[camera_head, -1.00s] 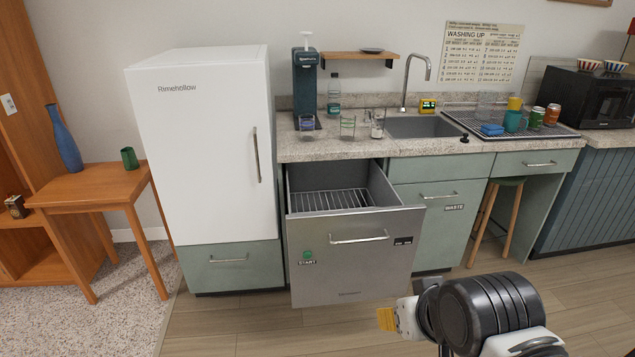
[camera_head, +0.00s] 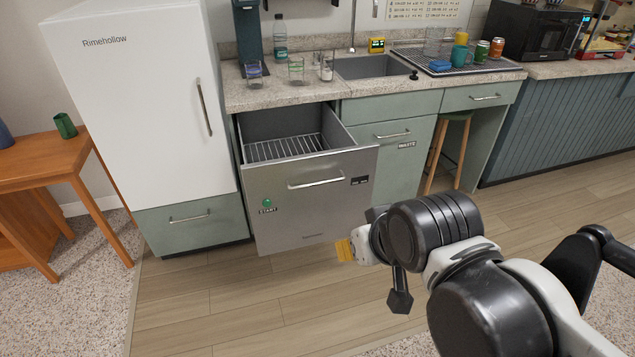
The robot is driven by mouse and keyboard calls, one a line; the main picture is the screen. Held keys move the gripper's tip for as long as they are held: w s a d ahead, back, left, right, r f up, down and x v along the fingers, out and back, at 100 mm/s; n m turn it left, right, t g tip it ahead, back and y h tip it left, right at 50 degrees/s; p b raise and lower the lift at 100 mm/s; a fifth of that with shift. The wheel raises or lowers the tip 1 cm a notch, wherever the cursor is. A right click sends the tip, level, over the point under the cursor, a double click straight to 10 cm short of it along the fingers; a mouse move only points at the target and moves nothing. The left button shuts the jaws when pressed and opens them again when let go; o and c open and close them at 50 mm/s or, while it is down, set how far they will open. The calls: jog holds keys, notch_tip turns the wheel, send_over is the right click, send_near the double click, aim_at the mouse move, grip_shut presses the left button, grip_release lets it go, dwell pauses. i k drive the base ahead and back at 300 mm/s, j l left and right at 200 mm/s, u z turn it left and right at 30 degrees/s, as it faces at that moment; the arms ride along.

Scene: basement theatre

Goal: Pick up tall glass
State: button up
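Several clear glasses stand on the counter left of the sink: a bluish glass (camera_head: 254,73), a clear glass (camera_head: 296,70) and another one (camera_head: 326,67) close to the sink. A further clear tall vessel (camera_head: 432,43) shows faintly on the drying rack. I cannot tell which is the tall glass of the task. My gripper (camera_head: 362,255) seems to be at the yellow-tipped end of my arm, low in front of the open drawer and well apart from the glasses. Its fingers are not clear, and nothing shows held in it.
An open steel dishwasher drawer (camera_head: 308,193) juts out below the glasses. The sink (camera_head: 376,67) and the drying rack (camera_head: 470,63) with cups and cans lie to the right. A white fridge (camera_head: 137,110) stands left. A stool (camera_head: 447,145) sits under the counter. The wooden floor in front is clear.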

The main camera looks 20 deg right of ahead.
aim_at(327, 54)
jog(key=i+l+z, duration=0.1)
jog(key=i, duration=0.5)
jog(key=i+l+z, duration=0.1)
jog(key=i+l, duration=0.15)
jog(key=i, duration=0.35)
jog(key=i+l+z, duration=0.25)
jog(key=i+l, duration=1.15)
